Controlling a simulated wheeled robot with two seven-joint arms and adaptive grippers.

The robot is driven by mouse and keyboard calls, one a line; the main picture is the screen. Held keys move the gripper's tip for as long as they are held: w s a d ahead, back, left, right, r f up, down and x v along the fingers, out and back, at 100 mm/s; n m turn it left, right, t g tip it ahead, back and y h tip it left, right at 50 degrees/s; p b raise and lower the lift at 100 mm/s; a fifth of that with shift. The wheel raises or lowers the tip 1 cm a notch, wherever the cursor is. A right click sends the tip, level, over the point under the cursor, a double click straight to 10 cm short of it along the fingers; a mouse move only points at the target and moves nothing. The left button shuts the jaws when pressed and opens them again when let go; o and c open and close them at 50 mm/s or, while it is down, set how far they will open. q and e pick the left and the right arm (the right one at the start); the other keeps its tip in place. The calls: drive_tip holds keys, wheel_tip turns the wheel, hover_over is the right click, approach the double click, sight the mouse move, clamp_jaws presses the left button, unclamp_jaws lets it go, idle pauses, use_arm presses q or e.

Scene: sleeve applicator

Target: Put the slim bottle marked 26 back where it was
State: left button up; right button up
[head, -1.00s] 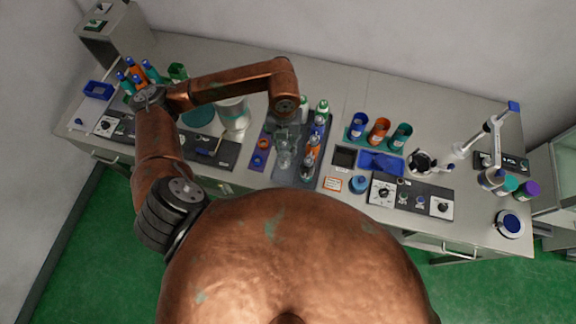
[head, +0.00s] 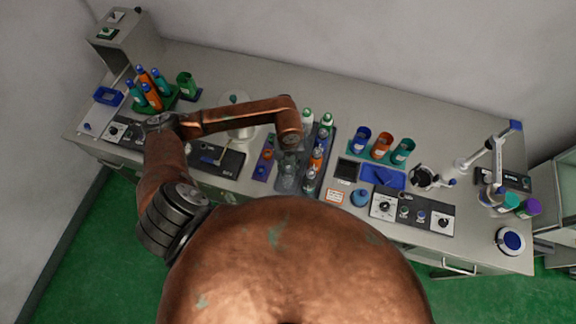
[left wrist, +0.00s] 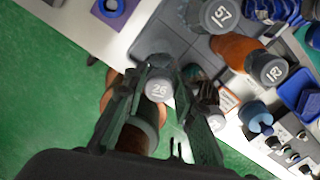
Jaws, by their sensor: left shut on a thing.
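The slim bottle marked 26 (left wrist: 158,91) shows its grey numbered cap in the left wrist view. My left gripper (left wrist: 160,70) is shut on it, one finger on each side; the fingers hide much of its body. In the head view my left gripper (head: 287,168) is over the left near part of the dark grey tray (head: 322,146), and the bottle is not clear there. The tray shows bare square cells (left wrist: 170,44) beside the bottle. I cannot tell whether the bottle's base touches the tray. My right gripper is not in view.
Bottles marked 157 (left wrist: 220,14) and 187 (left wrist: 268,70) stand close by in the tray. A purple holder (head: 262,172) lies left of the tray.

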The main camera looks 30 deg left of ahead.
use_arm(q)
drive_tip(key=shift+f, duration=0.15)
drive_tip(key=o, duration=1.1)
wheel_tip(320, 180, up, 12)
drive_tip(key=b, duration=0.2)
idle(0.4)
